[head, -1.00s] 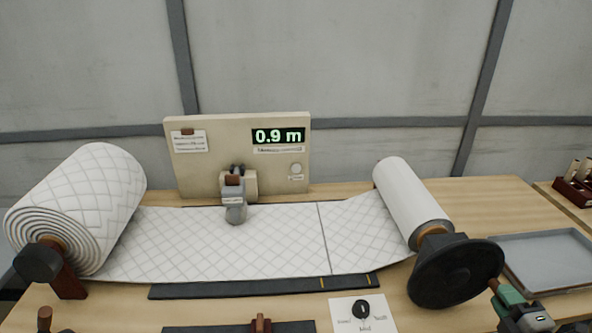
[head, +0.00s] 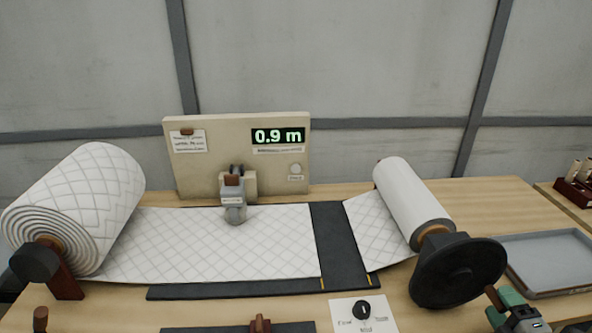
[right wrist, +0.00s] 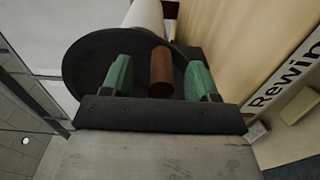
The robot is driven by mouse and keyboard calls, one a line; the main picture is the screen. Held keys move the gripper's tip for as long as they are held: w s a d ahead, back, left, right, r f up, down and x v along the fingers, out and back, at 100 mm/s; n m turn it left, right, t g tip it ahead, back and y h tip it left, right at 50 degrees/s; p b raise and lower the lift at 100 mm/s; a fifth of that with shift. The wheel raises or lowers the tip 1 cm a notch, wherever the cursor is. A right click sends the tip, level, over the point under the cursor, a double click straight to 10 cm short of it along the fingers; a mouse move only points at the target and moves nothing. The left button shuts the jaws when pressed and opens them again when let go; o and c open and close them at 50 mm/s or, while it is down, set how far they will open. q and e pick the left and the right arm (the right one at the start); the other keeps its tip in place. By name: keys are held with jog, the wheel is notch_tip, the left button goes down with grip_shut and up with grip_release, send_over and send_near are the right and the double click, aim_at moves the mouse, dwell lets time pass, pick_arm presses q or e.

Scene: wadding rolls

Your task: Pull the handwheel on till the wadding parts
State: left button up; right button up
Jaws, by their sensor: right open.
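The white quilted wadding lies in two parts. One part (head: 200,245) runs from the large roll (head: 85,205) at left; the other (head: 378,230) hangs from the slimmer roll (head: 412,203) at right. A wide gap between them bares the dark bed (head: 335,240). The black handwheel (head: 455,272) sits at the front end of the right roll. My right gripper (head: 508,297) is at the wheel's lower right. In the right wrist view its green fingers (right wrist: 160,78) stand open either side of the wheel's brown handle (right wrist: 160,70), with space on both sides. My left gripper is not in view.
A panel (head: 225,180) behind the wadding has a display reading 0.9 m (head: 278,136). A grey measuring head (head: 234,205) rests on the left wadding. A black knob (head: 362,310) sits on a card in front. A grey tray (head: 548,262) lies at right.

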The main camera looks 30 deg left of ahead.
dwell(0.3)
jog(key=p+v, duration=0.1)
jog(key=v, duration=0.4)
jog(key=p+v, duration=0.1)
jog(key=v, duration=0.4)
dwell(0.6)
